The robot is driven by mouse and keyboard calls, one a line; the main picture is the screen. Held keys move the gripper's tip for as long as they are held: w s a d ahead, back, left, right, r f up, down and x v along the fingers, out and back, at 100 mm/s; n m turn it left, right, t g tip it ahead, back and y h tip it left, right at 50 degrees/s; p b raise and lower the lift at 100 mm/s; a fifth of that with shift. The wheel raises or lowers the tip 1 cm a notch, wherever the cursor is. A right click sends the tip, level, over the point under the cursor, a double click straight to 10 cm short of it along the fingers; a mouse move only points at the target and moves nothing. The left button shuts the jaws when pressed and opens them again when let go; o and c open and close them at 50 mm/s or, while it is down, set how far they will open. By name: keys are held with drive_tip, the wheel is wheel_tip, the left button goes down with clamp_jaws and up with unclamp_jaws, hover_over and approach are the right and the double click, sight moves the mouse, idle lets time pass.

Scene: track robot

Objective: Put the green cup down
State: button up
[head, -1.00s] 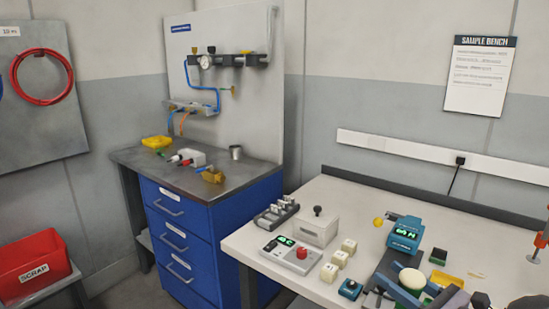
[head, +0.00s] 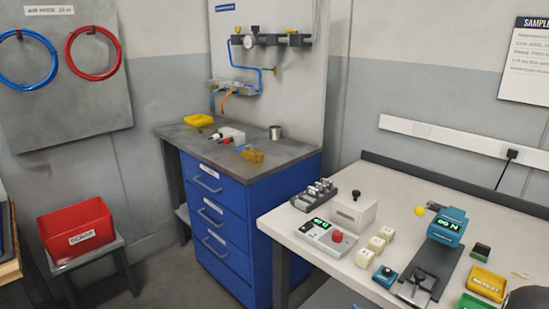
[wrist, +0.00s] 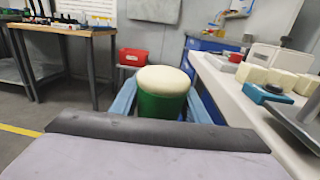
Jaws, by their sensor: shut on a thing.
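The green cup (wrist: 162,106) is in the wrist view, upright, with a pale cream round top. My gripper (wrist: 164,94) has its two blue fingers on either side of the cup and is shut on it. The cup hides part of the fingers and of the floor beyond. It is held left of the white bench edge, with open floor behind it. The cup does not show in the head view.
The white bench (head: 340,254) carries a scale (head: 325,235), cream blocks (head: 376,243), a teal device (head: 447,226) and a yellow tray (head: 487,283). A blue drawer cabinet (head: 225,225) has a grey top with tools. A red bin (head: 76,232) sits on a stool. Floor is clear between stool and cabinet.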

drive_tip(key=s+a+f+n+g+y+p, duration=0.1)
drive_tip(key=s+a+f, duration=0.1)
drive_tip(key=a+f, duration=0.25)
wheel_tip(320, 180, up, 26)
drive_tip(key=p, duration=3.2)
drive_tip(key=shift+w+d+p, duration=0.15)
drive_tip(key=shift+p, duration=0.2)
